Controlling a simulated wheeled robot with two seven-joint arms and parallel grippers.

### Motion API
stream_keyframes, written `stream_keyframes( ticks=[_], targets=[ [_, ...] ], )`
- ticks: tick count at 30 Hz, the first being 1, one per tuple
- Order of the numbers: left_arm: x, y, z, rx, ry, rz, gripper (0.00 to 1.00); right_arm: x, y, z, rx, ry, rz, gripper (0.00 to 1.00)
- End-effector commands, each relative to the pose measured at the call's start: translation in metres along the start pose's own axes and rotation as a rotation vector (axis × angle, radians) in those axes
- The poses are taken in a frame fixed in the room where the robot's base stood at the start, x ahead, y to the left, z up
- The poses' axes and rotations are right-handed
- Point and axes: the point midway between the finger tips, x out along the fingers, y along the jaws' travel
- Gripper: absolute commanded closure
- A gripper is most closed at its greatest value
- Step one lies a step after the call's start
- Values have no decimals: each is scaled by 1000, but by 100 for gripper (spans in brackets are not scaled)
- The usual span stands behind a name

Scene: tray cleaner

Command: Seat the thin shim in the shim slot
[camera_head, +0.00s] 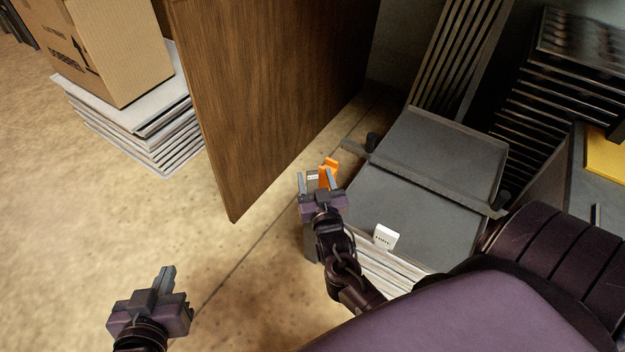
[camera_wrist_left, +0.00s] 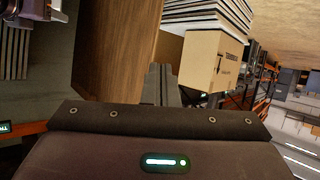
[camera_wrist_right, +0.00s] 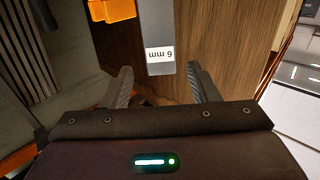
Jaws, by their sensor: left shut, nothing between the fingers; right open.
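A grey flat bar (camera_wrist_right: 158,30) with a white "6 mm" label shows in the right wrist view. Its labelled end points towards my right gripper (camera_wrist_right: 160,80); the label also shows in the head view (camera_head: 313,176). I cannot tell whether this bar is the thin shim, and I cannot make out the shim slot. My right gripper (camera_head: 321,180) is open, its fingers on either side of the bar's end with gaps visible. An orange piece (camera_head: 328,168) is beside the bar. My left gripper (camera_head: 168,275) is shut and empty, low at the left, away from the bar.
A grey tray-like surface (camera_head: 420,205) with a raised crossbar lies right of my right gripper. A small white marked block (camera_head: 385,237) is near its front edge. A large wooden panel (camera_head: 270,90) stands behind. A cardboard box (camera_head: 110,50) sits on stacked sheets.

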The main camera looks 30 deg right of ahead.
Motion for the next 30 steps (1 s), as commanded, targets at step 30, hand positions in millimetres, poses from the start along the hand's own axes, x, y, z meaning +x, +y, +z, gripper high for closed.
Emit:
stream_keyframes(
  ticks=[30],
  targets=[
    [-20,-6,-115,26,529,-11,100,46,-2,0,-1,-1,0,59]
  ],
)
